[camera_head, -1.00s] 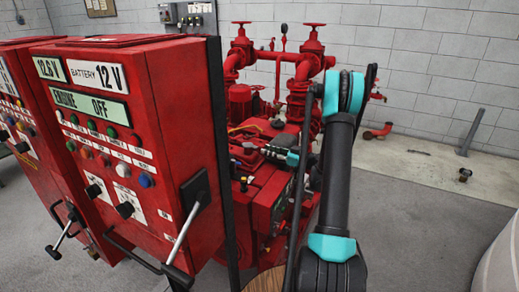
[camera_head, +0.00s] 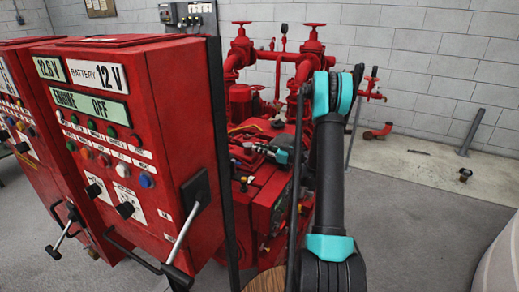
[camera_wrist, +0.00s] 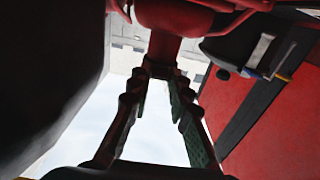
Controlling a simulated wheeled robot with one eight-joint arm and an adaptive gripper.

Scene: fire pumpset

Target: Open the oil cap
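In the wrist view the two fingers of my gripper (camera_wrist: 160,82) are apart, and their tips are at the lower end of a red post-like part (camera_wrist: 163,52). I cannot tell whether they touch or grip it. I cannot single out the oil cap in either view. In the head view the red engine and pump set (camera_head: 262,185) stands behind the control panel. The teal and dark end of my arm is over the engine's top, and my fingers there are too small to make out.
A red control panel (camera_head: 105,150) with levers stands close on the left, hiding part of the engine. Red pipes with valve wheels (camera_head: 313,35) rise behind. A red surface (camera_wrist: 285,125) lies close at right in the wrist view. Grey floor (camera_head: 410,225) at right is clear.

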